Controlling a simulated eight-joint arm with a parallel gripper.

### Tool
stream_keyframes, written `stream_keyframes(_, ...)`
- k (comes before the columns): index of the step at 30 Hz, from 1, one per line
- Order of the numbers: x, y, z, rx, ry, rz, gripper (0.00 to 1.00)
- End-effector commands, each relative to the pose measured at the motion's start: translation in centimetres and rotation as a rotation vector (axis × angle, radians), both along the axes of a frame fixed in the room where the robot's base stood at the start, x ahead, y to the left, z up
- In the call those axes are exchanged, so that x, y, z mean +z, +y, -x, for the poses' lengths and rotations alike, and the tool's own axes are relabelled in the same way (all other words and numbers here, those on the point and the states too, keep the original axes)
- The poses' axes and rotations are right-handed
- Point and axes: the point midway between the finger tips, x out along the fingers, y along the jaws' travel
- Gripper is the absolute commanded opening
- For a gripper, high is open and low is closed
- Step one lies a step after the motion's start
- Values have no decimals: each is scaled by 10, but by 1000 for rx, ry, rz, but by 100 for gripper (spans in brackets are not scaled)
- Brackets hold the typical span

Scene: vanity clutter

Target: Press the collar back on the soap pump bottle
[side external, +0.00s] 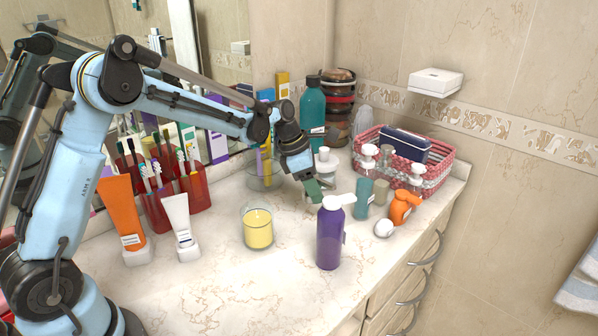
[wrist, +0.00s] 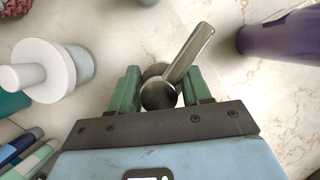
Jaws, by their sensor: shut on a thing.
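In the wrist view a shiny metal pump head (wrist: 185,60), with a round knob and a straight spout, sits between the two green fingers of my gripper (wrist: 163,92). My gripper is shut on it. In the side view my gripper (side external: 313,190) points down close to the counter, left of and behind the purple pump bottle (side external: 329,240); the held piece is mostly hidden there. Whether a bottle body stands below the metal head, and how the collar sits, I cannot tell. The purple bottle (wrist: 285,38) also shows at the right of the wrist view.
A yellow candle (side external: 258,229) stands left of my gripper. A white-topped pump jar (wrist: 42,72) stands close by. A teal pump bottle (side external: 363,196), an orange bottle (side external: 400,210) and a red-white basket (side external: 436,172) are to the right. The front counter (side external: 215,290) is clear.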

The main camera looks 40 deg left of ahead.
Motion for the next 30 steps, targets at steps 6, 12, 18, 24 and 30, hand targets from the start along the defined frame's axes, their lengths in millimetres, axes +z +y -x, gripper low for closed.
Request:
stream_keyframes(6,32,0,0,0,0,0,19)
stream_keyframes(12,54,5,13,5,-1,-1,19)
stream_keyframes(18,81,17,50,15,-3,-3,19)
stream_keyframes(24,104,24,93,23,-4,-4,19)
stream_keyframes(30,116,28,127,29,-7,-5,19)
